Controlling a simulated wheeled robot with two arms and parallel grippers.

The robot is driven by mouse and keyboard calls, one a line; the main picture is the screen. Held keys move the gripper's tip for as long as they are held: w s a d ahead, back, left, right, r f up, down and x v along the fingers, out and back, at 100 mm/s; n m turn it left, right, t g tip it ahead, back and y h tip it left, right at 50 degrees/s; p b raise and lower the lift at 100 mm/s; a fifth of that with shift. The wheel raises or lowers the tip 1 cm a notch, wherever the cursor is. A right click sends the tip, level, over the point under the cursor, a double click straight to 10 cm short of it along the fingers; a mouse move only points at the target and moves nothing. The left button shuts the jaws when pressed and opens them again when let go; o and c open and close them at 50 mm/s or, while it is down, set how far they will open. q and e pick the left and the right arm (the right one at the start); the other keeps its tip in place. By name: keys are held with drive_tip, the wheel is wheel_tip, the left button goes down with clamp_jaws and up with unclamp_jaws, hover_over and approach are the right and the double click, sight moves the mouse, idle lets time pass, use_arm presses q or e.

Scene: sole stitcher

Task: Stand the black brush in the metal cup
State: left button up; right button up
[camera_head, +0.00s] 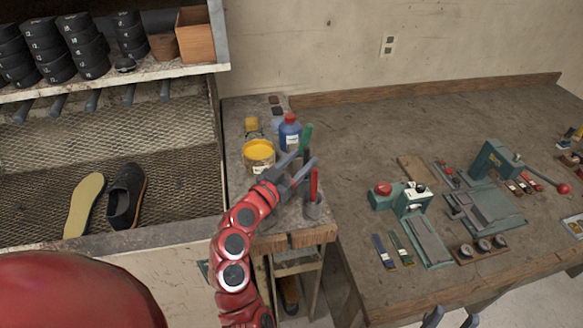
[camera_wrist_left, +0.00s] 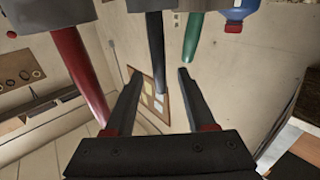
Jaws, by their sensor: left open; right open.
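The black brush shows as a dark handle (camera_wrist_left: 155,55) in the left wrist view, which appears upside down. It runs from a grey piece at the top edge to between my open left fingers (camera_wrist_left: 159,72), with a gap on both sides. In the head view my left gripper (camera_head: 295,171) is open at the small bench and largely hides the brush. A grey metal cup-like base (camera_head: 312,208) stands under a red handle (camera_head: 314,184); I cannot tell whether it is the task's cup. My right gripper (camera_head: 452,318) is open at the bottom edge.
A green handle (camera_head: 306,136), blue bottle (camera_head: 290,133) and yellow tin (camera_head: 259,154) stand close to my left gripper. The workbench (camera_head: 345,120) at right holds green tools. A shoe (camera_head: 126,196) and sole (camera_head: 84,204) lie on the mesh at left.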

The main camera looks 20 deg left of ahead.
use_arm(q)
drive_tip(key=p+v, duration=0.3)
drive_tip(key=v, duration=1.4)
drive_tip(key=shift+s, duration=0.2)
drive_tip(key=shift+f, duration=0.15)
